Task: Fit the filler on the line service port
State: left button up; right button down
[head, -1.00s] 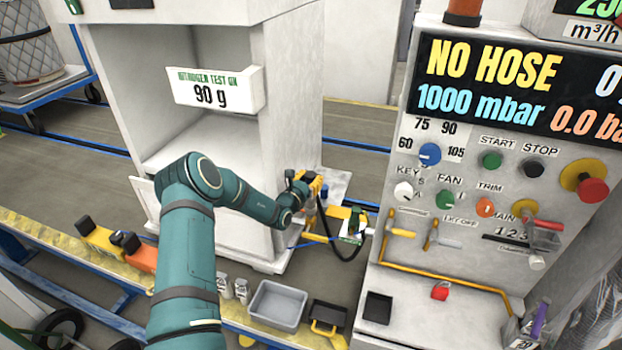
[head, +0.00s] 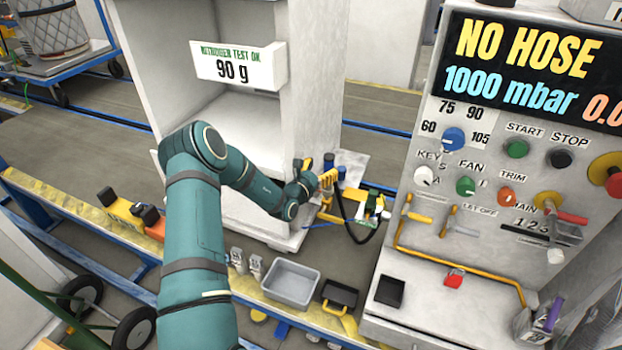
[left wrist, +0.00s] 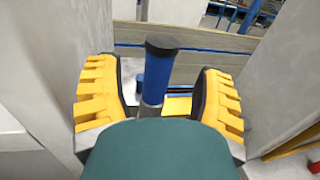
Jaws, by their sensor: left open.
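My left gripper (head: 318,180), with yellow ribbed fingers, is beside the right side of the grey-white cabinet (head: 312,90). In the left wrist view the left gripper (left wrist: 160,100) is open. A blue upright cylinder with a black cap and a metal lower part (left wrist: 159,75) stands between its fingers, with a visible gap on both sides. Blue capped parts (head: 341,172) show just behind the gripper in the head view. A black hose (head: 352,232) loops down from beside the gripper. I cannot tell which of these parts is the filler or the service port. My right gripper is out of view.
A control panel (head: 500,180) stands at the right, its display reading NO HOSE. A grey tray (head: 290,284) and a black bin (head: 340,297) sit along the front edge. The cabinet walls stand close to my left gripper. Yellow and green gear (head: 375,203) lies right of it.

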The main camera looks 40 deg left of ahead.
pick_arm(q)
jog(key=s, duration=0.7)
jog(key=shift+d, duration=0.2)
